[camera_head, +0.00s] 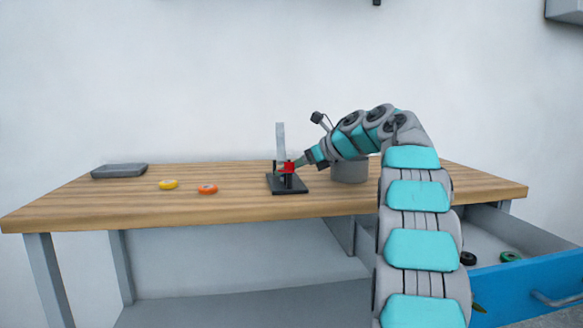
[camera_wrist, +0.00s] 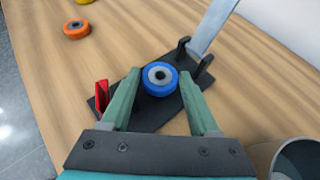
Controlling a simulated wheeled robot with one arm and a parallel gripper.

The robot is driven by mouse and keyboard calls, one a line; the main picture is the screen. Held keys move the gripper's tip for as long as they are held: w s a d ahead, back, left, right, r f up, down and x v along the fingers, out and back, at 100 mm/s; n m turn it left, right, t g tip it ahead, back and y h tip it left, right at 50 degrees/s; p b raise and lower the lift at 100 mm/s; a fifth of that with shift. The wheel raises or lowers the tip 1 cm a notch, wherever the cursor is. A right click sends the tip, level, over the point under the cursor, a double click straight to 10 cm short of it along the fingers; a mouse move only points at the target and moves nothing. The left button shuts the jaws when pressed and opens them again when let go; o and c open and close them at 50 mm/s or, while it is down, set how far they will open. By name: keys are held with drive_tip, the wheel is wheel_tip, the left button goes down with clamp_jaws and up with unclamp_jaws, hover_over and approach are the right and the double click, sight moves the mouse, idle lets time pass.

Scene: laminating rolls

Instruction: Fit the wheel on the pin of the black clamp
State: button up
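A blue wheel (camera_wrist: 160,78) with a grey hub and dark centre sits between the green fingertips of my gripper (camera_wrist: 160,76) in the wrist view. Both fingertips appear to touch its sides, so my gripper looks shut on it. The wheel is over the black clamp (camera_wrist: 150,119). The pin is hidden, and I cannot tell whether the wheel is around it. The clamp has a red part (camera_wrist: 102,95) and an upright grey plate (camera_wrist: 212,27). In the head view the clamp (camera_head: 287,187) stands on the table, with my gripper (camera_head: 295,164) at its red part (camera_head: 286,168).
A yellow wheel (camera_head: 168,184) and an orange wheel (camera_head: 207,189) lie on the table (camera_head: 130,209) left of the clamp. A grey tray (camera_head: 119,170) is at the back left. A grey cylinder (camera_head: 349,172) stands close right of the clamp. An open blue drawer (camera_head: 525,289) holds several wheels.

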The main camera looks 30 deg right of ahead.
drive_tip(key=o, duration=0.3)
drive_tip(key=shift+a+r, duration=0.1)
drive_tip(key=shift+o, duration=0.2)
drive_tip(key=shift+s+r, duration=0.1)
drive_tip(key=v, duration=0.7)
drive_tip(key=shift+s+d, duration=0.2)
drive_tip(key=shift+d, duration=0.05)
